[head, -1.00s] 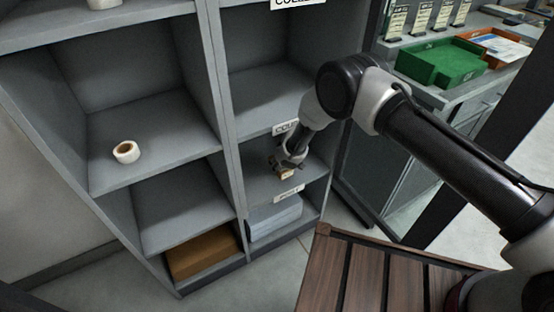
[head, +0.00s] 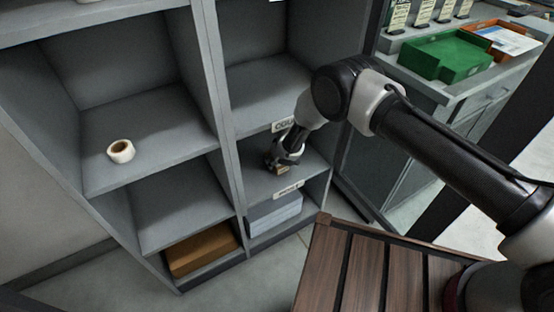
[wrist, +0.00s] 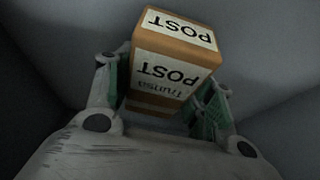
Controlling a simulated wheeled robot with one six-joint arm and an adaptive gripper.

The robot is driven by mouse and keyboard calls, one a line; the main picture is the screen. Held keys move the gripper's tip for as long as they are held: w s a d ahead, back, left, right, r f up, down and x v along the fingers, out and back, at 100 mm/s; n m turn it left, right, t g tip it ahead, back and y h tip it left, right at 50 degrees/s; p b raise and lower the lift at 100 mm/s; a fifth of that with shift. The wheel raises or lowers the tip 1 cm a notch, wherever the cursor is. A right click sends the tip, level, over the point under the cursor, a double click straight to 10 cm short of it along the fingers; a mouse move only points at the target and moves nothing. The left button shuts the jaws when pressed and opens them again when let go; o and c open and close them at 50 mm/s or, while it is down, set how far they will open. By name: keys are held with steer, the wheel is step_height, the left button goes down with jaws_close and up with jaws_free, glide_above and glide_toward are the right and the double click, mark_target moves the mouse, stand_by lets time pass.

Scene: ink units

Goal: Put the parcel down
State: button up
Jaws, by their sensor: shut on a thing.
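The parcel (wrist: 172,62) is a small brown box with white labels that read "POST". In the wrist view it sits between the two green-padded fingers of my gripper (wrist: 165,100), which is shut on it. In the head view my gripper (head: 284,162) is inside a right-column compartment of the grey shelf unit (head: 228,150), low over its floor. Only a little of the parcel (head: 282,170) shows below the fingers there. I cannot tell whether it touches the shelf floor.
A tape roll (head: 121,151) lies in a left compartment. A brown box (head: 200,250) and a pale stack (head: 274,214) fill the bottom compartments. A slatted wooden surface (head: 370,265) is in front. A green tray (head: 445,58) stands on the counter at right.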

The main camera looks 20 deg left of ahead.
steer(key=shift+f, duration=0.2)
steer(key=o, duration=1.2)
steer(key=shift+c, duration=0.2)
